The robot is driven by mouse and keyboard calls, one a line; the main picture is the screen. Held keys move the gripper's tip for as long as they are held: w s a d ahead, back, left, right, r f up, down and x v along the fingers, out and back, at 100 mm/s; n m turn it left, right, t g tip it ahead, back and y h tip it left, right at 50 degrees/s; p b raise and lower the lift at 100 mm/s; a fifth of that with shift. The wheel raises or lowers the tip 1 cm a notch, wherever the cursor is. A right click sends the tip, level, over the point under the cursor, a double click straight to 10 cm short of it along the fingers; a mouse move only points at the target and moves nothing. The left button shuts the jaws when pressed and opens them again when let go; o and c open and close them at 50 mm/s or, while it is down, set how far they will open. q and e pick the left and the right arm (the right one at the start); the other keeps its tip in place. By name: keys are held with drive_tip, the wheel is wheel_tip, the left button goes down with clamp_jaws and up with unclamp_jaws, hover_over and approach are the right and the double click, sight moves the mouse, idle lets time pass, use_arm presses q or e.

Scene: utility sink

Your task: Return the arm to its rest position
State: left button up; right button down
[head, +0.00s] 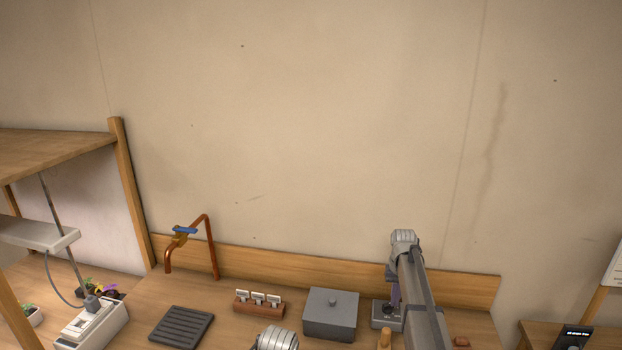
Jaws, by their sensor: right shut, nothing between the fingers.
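My right arm (420,300) reaches in from the bottom right, and its ridged grey joint (404,238) stands in front of the back board. My right gripper (392,273) shows only in small part beside the arm link, low over a grey device with a dial (384,317). It is shut and holds nothing. The arm hides part of the device and a purple piece (395,293) by it. Another ridged grey joint (276,339), apparently of my left arm, shows at the bottom edge. My left gripper is not visible.
On the wooden counter are a copper tap (211,245), a black ribbed mat (181,327), a rack with white tags (259,302), a lidded grey box (331,313) and a wooden peg (384,339). A shelf (55,150) stands left. The wall above is clear.

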drive_tip(key=s+a+n, duration=0.2)
drive_tip(key=s+a, duration=1)
drive_tip(key=s, duration=0.4)
drive_tip(key=s+a+f+n+h+b, duration=0.1)
drive_tip(key=s+a+n, duration=0.2)
drive_tip(key=s+a, duration=0.9)
drive_tip(key=s, duration=0.4)
drive_tip(key=shift+s+a+n, duration=0.2)
drive_tip(key=shift+a+n, duration=0.05)
drive_tip(key=shift+n, duration=0.05)
